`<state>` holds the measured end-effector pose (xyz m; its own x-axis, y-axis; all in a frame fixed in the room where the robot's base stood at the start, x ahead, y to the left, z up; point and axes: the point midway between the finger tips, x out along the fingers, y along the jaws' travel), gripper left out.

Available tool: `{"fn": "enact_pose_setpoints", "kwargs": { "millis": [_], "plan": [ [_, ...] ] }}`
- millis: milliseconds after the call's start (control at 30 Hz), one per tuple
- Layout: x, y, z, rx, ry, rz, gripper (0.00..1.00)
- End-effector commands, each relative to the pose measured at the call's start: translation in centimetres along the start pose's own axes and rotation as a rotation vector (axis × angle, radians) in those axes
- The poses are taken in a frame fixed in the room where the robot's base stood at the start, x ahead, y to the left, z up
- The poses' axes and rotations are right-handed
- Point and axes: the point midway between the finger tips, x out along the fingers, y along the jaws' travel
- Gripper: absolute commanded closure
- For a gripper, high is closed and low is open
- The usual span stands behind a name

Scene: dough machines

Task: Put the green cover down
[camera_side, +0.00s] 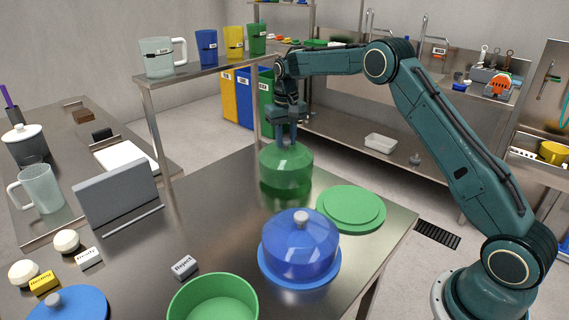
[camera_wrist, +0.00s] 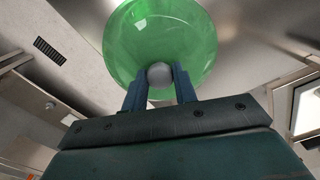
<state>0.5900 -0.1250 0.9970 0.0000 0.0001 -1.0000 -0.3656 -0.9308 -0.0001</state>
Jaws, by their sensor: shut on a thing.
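The green cover (camera_side: 286,170) is a see-through green dome in the side view, upright near the table's far edge. It also fills the upper middle of the wrist view (camera_wrist: 145,40). My gripper (camera_side: 287,140) is above it, with its fingers pointing down. In the wrist view my gripper (camera_wrist: 160,78) is shut on the cover's grey round knob (camera_wrist: 159,74). I cannot tell for certain whether the cover's rim touches the table. A round green plate (camera_side: 352,208) lies bare to the right of the cover.
A blue dome (camera_side: 300,245) sits on a blue plate nearer the front. A green bowl (camera_side: 213,300) stands at the front edge. A grey stand (camera_side: 117,194) and small labels, including Reject (camera_side: 184,266), are at left. The table's middle (camera_side: 210,215) is clear.

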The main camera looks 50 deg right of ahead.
Motion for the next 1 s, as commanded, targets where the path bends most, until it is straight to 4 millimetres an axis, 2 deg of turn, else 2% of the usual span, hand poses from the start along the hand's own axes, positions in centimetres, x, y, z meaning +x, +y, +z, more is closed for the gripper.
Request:
{"fn": "enact_pose_setpoints", "kwargs": {
  "millis": [100,200,633,667,767,1000],
  "plan": [
    [1.3,0.0,0.0,0.000,-0.002,0.000,0.94],
    [1.7,0.0,0.0,0.000,0.001,0.000,0.94],
    [2.1,0.0,0.0,0.000,0.000,0.000,0.94],
    [2.1,0.0,0.0,0.000,0.000,0.000,0.68],
    [2.1,0.0,0.0,0.000,0.000,0.000,0.50],
    [2.1,0.0,0.0,0.000,0.000,0.000,0.50]
  ]
}}
